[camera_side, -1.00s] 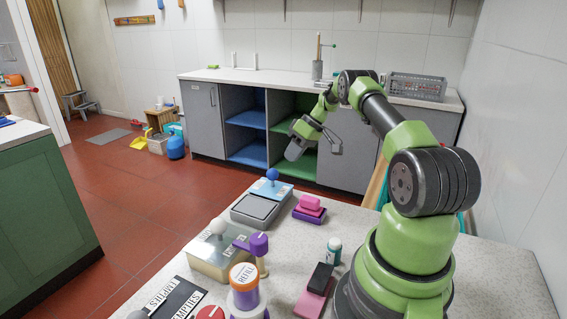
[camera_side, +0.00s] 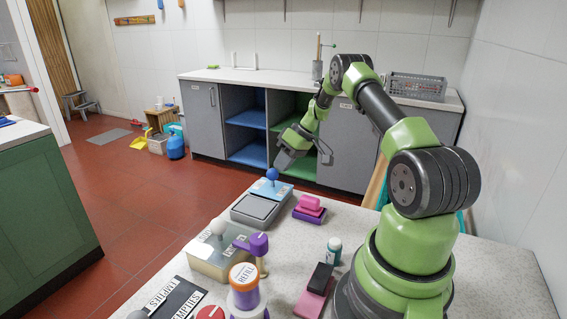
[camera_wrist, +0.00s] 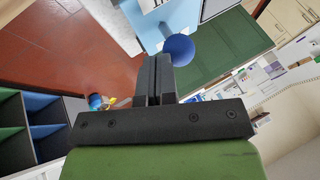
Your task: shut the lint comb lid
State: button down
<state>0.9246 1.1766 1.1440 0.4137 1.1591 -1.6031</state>
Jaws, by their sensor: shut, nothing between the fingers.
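A grey box (camera_side: 247,214) stands at the back edge of the speckled worktop. A light-blue labelled panel (camera_side: 283,191), likely its lid, sits over its far end, leaving a dark grey recess exposed at the near end; the label is too small to read. A blue ball knob (camera_side: 271,174) rises from the panel. My gripper (camera_side: 281,164) is shut and empty, just above and beside the knob. In the wrist view, the closed fingers (camera_wrist: 158,77) point at the panel (camera_wrist: 172,14), with the knob (camera_wrist: 179,50) close to the right of their tips. Contact cannot be told.
A pink block on a purple base (camera_side: 310,209) stands right of the box. Nearer are a cream box (camera_side: 208,262) with a white knob, a purple-knobbed post (camera_side: 259,245), a refill jar (camera_side: 244,278) and a small bottle (camera_side: 334,250). Air left of the box is free.

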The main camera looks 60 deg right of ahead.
jog(key=a, duration=0.9)
jog(key=shift+a, duration=0.1)
jog(key=shift+f, duration=0.1)
